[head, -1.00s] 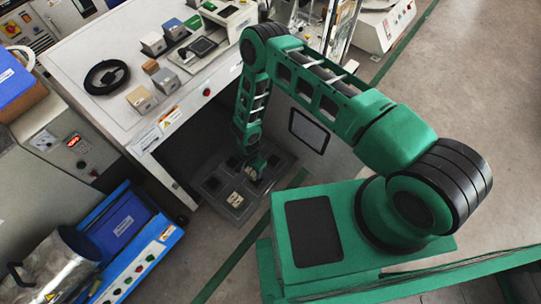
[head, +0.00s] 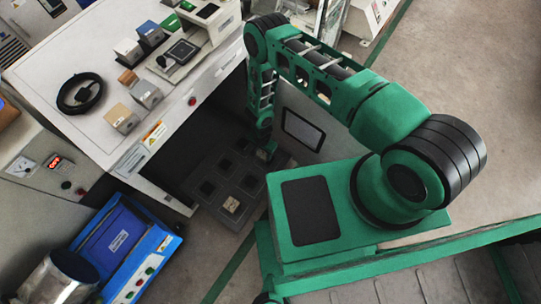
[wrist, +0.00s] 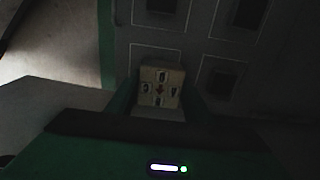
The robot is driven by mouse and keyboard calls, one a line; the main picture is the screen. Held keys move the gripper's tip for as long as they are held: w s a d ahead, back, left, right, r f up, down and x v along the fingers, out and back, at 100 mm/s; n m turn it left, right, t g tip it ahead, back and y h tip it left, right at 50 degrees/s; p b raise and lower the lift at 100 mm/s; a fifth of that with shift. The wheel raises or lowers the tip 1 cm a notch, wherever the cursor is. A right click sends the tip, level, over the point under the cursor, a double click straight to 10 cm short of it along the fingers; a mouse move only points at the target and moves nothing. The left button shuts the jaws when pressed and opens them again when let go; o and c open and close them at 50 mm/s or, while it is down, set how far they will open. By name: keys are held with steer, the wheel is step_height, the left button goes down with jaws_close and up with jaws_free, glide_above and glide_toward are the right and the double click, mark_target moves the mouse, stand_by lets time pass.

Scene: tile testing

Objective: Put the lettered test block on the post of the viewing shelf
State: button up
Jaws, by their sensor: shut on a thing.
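My gripper (wrist: 160,98) is shut on a pale beige block (wrist: 161,78) with several dark marks in light patches and a small reddish mark in the middle. The fingers flank the block. In the head view my gripper (head: 266,152) is over the back right part of a dark tray (head: 213,163), and the held block cannot be made out there. Another beige block (head: 231,204) with dark marks sits near the front of the tray. I cannot pick out the viewing shelf or its post.
The tray has several dark square pockets. It lies low beside the open dark bay of a white bench (head: 60,60). On the bench are a black cable coil (head: 80,93) and several small blocks (head: 122,117). A blue case (head: 118,235) stands at the lower left. Floor is clear at the right.

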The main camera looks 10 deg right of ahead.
steer(key=shift+w+d+f, duration=0.15)
steer(key=shift+d+f, duration=0.25)
steer(key=shift+d, duration=0.2)
steer(key=shift+w+d+f, duration=0.15)
steer(key=shift+d+f, duration=0.25)
steer(key=shift+d, duration=0.2)
steer(key=shift+f, duration=2.05)
steer(key=o, duration=1.5)
steer(key=shift+c, duration=0.2)
step_height(320, 180, up, 12)
steer(key=shift+r, duration=0.1)
